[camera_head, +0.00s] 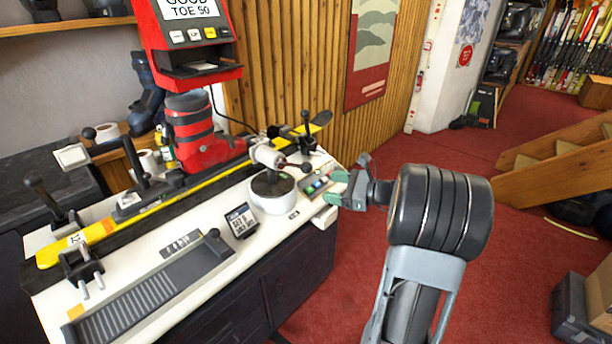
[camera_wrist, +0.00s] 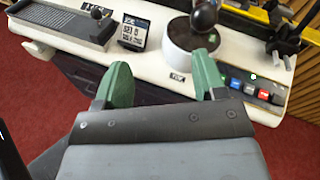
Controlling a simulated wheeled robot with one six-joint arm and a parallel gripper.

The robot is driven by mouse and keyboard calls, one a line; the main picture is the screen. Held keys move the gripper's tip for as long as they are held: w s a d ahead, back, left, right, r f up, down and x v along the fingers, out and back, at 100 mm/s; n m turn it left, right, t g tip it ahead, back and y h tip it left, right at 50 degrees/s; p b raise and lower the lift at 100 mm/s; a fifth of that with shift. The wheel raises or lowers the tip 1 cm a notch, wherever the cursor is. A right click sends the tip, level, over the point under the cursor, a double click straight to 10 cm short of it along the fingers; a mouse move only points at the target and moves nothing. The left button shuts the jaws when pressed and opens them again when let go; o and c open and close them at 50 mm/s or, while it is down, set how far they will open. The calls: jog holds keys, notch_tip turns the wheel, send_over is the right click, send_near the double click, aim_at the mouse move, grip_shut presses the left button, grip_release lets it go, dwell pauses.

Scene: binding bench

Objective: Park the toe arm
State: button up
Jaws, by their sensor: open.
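A device with a round white base (camera_head: 272,196) stands near the bench's front edge. In the wrist view the ball knob (camera_wrist: 204,16) points toward me above the white base (camera_wrist: 188,45). My gripper (camera_head: 338,187) is open and empty off the front edge, right of the knob and apart from it. Its green fingers also show in the wrist view (camera_wrist: 163,78), below the device.
A button panel (camera_head: 318,184) sits right beside my gripper. A small display (camera_head: 241,220) and a ridged tray (camera_head: 150,290) lie left on the bench. A yellow ski (camera_head: 150,213) is clamped behind, with a red boot (camera_head: 195,135) on it.

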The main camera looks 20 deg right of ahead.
jog(key=m+t, duration=0.2)
send_near(306, 166)
jog(key=s+d+f, duration=0.2)
jog(key=shift+m+t+h, duration=0.3)
jog(key=x, duration=1.3)
jog(key=shift+w+r+p, duration=0.2)
jog(key=shift+w+p, duration=0.05)
jog(key=shift+p, duration=0.05)
grip_shut()
jog(key=shift+s, duration=0.1)
